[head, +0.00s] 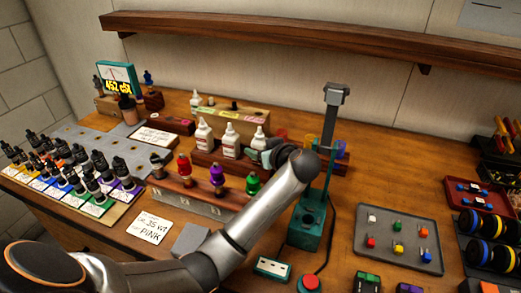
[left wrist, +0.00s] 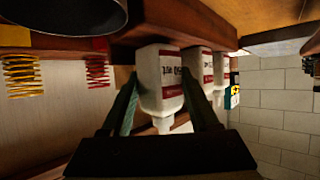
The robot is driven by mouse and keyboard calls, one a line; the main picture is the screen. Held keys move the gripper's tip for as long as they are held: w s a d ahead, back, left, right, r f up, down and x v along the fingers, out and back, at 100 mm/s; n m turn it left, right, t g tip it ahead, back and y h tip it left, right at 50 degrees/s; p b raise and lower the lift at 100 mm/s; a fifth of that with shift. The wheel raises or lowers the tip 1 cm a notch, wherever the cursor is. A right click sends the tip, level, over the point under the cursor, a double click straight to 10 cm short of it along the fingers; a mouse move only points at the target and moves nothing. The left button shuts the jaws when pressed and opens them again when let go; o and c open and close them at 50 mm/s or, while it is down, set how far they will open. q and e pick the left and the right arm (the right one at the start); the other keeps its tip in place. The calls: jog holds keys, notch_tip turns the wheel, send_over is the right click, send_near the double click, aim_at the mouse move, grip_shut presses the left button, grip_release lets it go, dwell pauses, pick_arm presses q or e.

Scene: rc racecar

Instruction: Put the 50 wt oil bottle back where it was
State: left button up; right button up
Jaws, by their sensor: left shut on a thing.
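My left gripper (head: 263,157) is at the right end of a row of white oil bottles on a wooden rack (head: 206,158). In the left wrist view, which is upside down, my left fingers (left wrist: 163,112) are shut on the nearest white bottle (left wrist: 160,75), whose label appears to read 50 wt. Its base is at the rack, in line with the others; I cannot tell whether it is fully seated. It also shows in the head view (head: 259,138), partly hidden by the gripper. The two other white bottles (head: 231,139) (head: 204,134) stand upright to its left. My right gripper is not in view.
A teal stand (head: 312,222) with an upright post is close to the right of my left arm. A front rack holds red, purple and green shocks (head: 217,177). Dropper bottles (head: 100,160) fill the left. A grey tray (head: 398,262) of small parts lies right. A shelf (head: 300,33) overhangs the back.

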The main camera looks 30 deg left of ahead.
pick_arm(q)
jog(key=shift+f, duration=0.2)
